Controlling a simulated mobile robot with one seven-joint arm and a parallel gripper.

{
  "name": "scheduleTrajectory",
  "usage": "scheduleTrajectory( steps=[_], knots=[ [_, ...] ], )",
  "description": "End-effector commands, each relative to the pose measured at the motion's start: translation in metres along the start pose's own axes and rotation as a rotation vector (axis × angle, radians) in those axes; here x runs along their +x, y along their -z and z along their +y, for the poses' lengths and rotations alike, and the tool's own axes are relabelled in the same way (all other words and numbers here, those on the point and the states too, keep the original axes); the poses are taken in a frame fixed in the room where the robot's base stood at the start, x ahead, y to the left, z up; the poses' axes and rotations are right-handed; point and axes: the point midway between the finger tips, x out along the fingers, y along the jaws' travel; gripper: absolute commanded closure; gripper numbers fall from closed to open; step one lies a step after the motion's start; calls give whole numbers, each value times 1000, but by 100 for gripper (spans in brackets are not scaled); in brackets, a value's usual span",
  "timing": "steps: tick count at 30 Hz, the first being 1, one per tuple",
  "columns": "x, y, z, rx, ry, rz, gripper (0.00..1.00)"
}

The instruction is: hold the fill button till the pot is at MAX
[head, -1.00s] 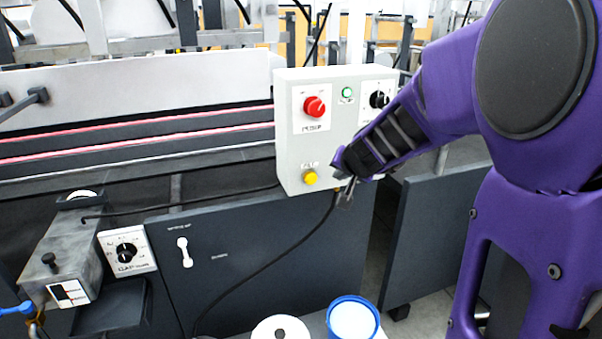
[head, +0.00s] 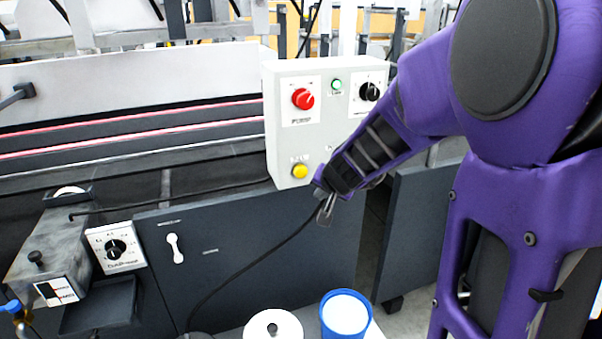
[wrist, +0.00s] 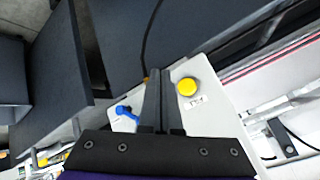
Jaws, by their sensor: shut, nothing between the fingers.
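The yellow button (head: 300,171) is at the lower left of the grey control box (head: 275,125). It also shows in the wrist view (wrist: 187,87), just right of my fingertips. My gripper (head: 327,207) is shut and empty, at the box's lower edge, below and right of the button; in the wrist view its fingers (wrist: 160,75) are together. I cannot tell whether they touch the box; they do not cover the button. The glue pot appears to be the grey metal block (head: 45,250) at the lower left, with a small black-and-white label (head: 56,291); no level is readable.
A red knob (head: 303,99), a green lamp (head: 336,85) and a black dial (head: 370,92) sit higher on the box. A black cable (head: 260,262) hangs below it. A blue-rimmed tub (head: 345,314) and a white roll (head: 273,326) stand at the bottom.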

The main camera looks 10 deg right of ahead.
Motion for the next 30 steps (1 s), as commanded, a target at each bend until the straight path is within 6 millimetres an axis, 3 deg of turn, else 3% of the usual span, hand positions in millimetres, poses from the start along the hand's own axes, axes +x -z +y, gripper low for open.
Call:
scheduleTrajectory(
  steps=[18,30],
  knots=[
    [48,36,-36,-2,-1,-1,100],
    [54,39,-39,-1,-1,1,100]
  ],
)
